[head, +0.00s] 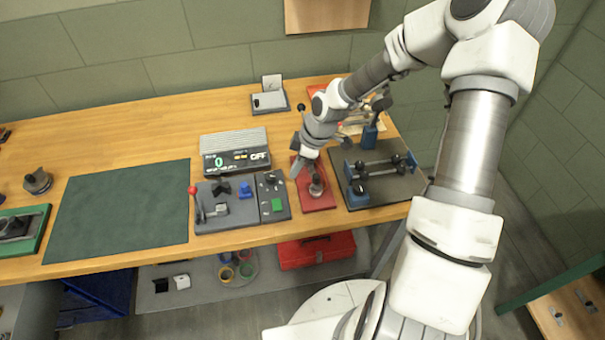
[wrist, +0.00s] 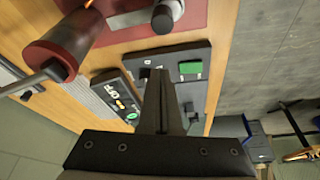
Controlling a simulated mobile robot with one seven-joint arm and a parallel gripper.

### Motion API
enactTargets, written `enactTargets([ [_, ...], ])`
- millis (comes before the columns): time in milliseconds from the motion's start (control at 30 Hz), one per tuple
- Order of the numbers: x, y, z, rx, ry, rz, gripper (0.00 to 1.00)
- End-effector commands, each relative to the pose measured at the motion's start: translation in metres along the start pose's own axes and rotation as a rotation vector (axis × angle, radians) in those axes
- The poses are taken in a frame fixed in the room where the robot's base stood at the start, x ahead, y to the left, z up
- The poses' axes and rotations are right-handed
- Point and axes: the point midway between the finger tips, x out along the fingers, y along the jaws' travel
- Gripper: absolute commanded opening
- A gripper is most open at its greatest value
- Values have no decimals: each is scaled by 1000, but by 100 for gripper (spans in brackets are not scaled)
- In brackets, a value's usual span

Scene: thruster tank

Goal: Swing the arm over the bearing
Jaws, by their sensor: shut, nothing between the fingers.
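My gripper (head: 299,168) is over the left side of a red plate (head: 318,201) on the bench. In the wrist view its dark fingers (wrist: 162,78) are together, with nothing between them. A grey cylindrical part (head: 316,186) stands on the red plate, just right of my gripper; I cannot tell if it is the bearing. The wrist view shows a grey cylinder with a dark end (wrist: 167,14) at the top edge. A dark red cylinder (wrist: 66,45) with a grey rod (wrist: 33,82) is close to the camera at left, apart from the fingers. My wrist hides part of the plate.
A grey control panel (head: 235,219) with a red-knobbed lever and a green button lies left of the plate. A display box (head: 235,162) stands behind it. A dark fixture board (head: 388,196) with blue clamps is at right. The green mat (head: 120,210) is clear.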

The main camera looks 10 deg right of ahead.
Motion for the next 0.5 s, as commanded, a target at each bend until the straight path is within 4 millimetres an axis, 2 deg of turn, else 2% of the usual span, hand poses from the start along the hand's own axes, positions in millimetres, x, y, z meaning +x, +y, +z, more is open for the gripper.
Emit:
enactTargets([
  [33, -13, 2, 2, 4, -1, 6, 0],
  [100, -28, 2, 2, 5, -1, 7, 0],
  [300, -64, 3, 2, 3, -1, 5, 0],
  [500, -83, 2, 1, 1, -1, 2, 0],
])
